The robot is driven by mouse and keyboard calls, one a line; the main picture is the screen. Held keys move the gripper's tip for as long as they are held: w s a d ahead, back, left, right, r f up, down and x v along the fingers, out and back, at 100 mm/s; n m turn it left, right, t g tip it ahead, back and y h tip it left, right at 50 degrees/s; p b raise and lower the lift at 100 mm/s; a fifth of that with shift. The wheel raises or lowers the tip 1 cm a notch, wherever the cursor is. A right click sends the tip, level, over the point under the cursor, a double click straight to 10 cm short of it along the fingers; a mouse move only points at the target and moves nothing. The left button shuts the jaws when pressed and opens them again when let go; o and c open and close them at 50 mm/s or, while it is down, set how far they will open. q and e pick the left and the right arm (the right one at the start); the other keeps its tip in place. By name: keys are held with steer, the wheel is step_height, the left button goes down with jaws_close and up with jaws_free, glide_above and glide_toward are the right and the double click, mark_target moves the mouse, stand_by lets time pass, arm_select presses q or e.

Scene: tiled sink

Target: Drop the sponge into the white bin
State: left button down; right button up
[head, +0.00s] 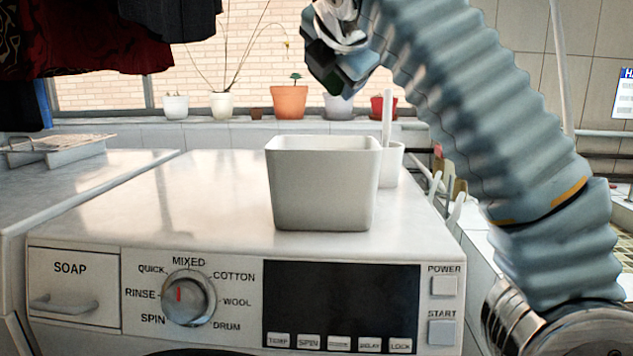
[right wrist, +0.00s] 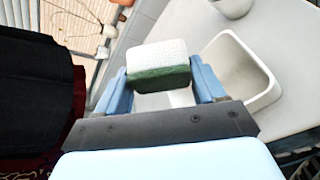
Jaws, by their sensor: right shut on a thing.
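The white bin (head: 322,190) is an open, square, tapered tub standing upright on top of the washing machine. In the right wrist view the bin (right wrist: 257,88) is at the right, beyond the right finger. My right gripper (head: 338,66) is above and behind the bin in the head view. In the right wrist view it is shut on the sponge (right wrist: 160,64), which has a white face and a green side, between its two blue fingers. The sponge is hard to make out in the head view. The bin's inner floor is hidden in the head view. My left gripper is out of view.
The washing machine top (head: 205,195) is clear left of the bin. A white cup (head: 391,163) with a stick in it stands right behind the bin. Potted plants (head: 289,102) line the window sill. Dark clothes (head: 80,40) hang at upper left.

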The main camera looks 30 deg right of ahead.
steer(key=shift+f, duration=2.25)
steer(key=o, duration=1)
steer(key=shift+s+a, duration=0.1)
steer(key=v, duration=1.3)
steer(key=shift+s+a+r, duration=0.15)
steer(key=shift+s, duration=0.1)
